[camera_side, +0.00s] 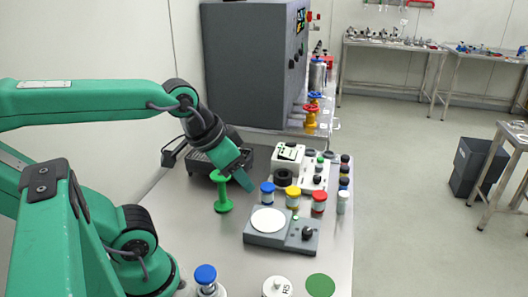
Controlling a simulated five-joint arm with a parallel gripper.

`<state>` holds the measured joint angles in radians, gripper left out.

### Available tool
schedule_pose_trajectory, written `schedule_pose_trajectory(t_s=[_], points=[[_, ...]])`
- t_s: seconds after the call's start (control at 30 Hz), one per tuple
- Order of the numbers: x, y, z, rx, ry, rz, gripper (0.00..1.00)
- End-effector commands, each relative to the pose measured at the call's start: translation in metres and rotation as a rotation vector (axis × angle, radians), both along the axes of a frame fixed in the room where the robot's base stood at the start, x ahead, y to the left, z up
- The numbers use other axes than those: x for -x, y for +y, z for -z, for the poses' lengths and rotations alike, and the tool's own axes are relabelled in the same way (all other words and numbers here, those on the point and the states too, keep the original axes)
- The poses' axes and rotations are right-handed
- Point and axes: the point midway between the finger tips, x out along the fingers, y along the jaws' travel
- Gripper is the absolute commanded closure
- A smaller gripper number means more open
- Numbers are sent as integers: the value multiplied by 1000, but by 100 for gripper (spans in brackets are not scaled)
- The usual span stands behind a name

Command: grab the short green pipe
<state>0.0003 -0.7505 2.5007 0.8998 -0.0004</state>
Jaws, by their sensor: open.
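The short green pipe (222,195) stands upright on the grey metal bench (190,235), with a wider flange at its top and at its foot. My gripper (245,180) comes down from the upper left, just right of the pipe's top and close to it. The jaws are open. I cannot tell whether a finger touches the pipe, and the gap between the fingers is hard to see from this side.
A scale with a white disc (268,220) sits right of the pipe. Several capped jars, including a blue one (267,193), stand behind it. A blue-capped bottle (206,280) and a green disc (320,285) are at the front. A dark cabinet (250,65) stands behind.

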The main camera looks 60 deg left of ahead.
Motion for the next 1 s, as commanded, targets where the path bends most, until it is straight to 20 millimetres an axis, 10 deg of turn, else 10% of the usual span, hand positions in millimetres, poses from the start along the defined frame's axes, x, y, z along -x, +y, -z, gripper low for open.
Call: schedule_pose_trajectory(t_s=[0.1,0.27,1.0], points=[[0,0,0,0,0,0,50],[0,0,0,0,0,0,20],[-24,36,11,32,101,-195,20]])
